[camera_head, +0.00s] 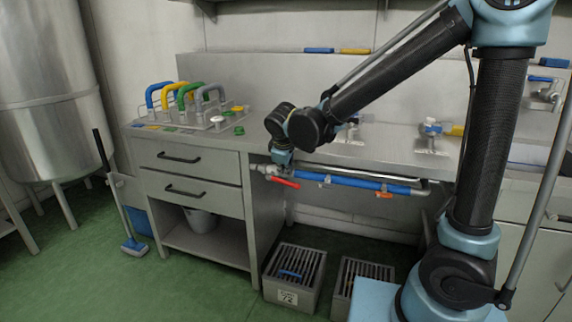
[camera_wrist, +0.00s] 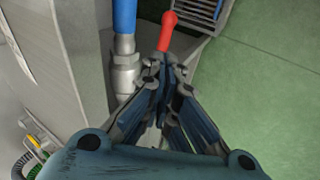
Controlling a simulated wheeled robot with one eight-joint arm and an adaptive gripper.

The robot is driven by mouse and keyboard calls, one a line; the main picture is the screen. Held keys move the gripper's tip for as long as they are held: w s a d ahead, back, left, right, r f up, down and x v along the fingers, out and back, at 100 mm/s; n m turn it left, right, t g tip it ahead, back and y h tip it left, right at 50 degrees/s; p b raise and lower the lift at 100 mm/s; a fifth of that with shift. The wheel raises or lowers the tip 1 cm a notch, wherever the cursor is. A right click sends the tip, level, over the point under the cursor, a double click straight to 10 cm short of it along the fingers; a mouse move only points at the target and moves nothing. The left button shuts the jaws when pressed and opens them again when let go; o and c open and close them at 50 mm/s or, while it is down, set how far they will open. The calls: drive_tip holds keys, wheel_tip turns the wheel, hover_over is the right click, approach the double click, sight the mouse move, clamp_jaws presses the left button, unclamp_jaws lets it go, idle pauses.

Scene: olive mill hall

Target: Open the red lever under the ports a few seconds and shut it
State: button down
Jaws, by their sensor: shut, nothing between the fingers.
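The red lever (camera_head: 285,182) sits on a valve at the left end of the blue pipe (camera_head: 350,182) below the counter's front edge. In the head view it slants slightly down to the right. In the wrist view the red lever (camera_wrist: 167,32) points away from the fingertips, beside the blue pipe (camera_wrist: 125,18) and its metal fitting. My gripper (camera_head: 281,160) is just above the valve in the head view. In the wrist view my gripper (camera_wrist: 164,78) is shut and empty, close to the lever's near end; whether it touches cannot be told.
An orange lever (camera_head: 384,194) hangs further right on the pipe. A drawer cabinet (camera_head: 196,157) stands to the left. Grated grey crates (camera_head: 296,297) sit on the green floor below. A rack with coloured handles (camera_head: 190,92) stands on the counter. A broom (camera_head: 112,180) leans left.

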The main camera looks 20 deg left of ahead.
sight(285, 181)
drive_tip(key=shift+x, duration=2.7)
drive_tip(key=shift+s, duration=0.1)
drive_tip(key=shift+a, duration=0.1)
drive_tip(key=shift+f, duration=0.1)
